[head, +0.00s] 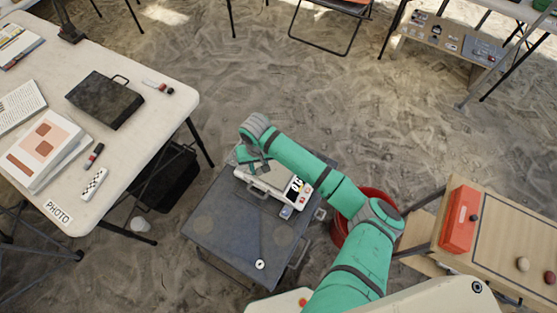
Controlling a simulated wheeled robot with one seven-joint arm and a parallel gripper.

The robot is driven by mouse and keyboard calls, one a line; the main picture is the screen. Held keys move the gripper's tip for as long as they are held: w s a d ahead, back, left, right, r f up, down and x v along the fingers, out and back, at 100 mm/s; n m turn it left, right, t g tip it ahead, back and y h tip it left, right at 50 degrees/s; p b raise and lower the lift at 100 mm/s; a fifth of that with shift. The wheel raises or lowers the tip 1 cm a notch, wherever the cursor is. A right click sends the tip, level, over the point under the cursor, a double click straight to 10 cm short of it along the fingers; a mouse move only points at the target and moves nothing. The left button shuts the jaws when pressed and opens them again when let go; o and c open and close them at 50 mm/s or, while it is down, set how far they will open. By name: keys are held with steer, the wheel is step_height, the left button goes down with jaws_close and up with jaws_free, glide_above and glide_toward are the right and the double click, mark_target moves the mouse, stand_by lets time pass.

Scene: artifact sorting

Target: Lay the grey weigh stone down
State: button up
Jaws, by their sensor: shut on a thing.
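My gripper (262,168) is at the end of my green arm, above the back left part of a white device (280,195) with a handle and dark markings. The device sits on a dark grey stand top (225,235). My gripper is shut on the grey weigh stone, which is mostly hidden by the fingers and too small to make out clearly. I cannot tell whether the stone touches the device.
A white table (140,75) at left holds a black case (104,100), papers and markers. A red bucket (338,232) stands right of the stand. A wooden table (490,230) at right holds an orange box (460,219) and two small stones (522,264). The stand's front left is mostly clear.

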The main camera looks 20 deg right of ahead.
steer(key=s+d+m, duration=0.2)
steer(key=s+d, duration=0.3)
steer(key=d, duration=0.8)
glide_above(274, 164)
steer(key=f, duration=0.9)
steer(key=shift+s, duration=0.4)
steer(key=shift+w+a+f, duration=0.1)
steer(key=shift+w+f, duration=0.05)
steer(key=shift+f, duration=0.05)
steer(key=shift+w+d+f, duration=0.2)
steer(key=shift+f, duration=0.2)
step_height(274, 164, down, 2)
steer(key=shift+s+d+f, duration=0.1)
steer(key=shift+f, duration=0.35)
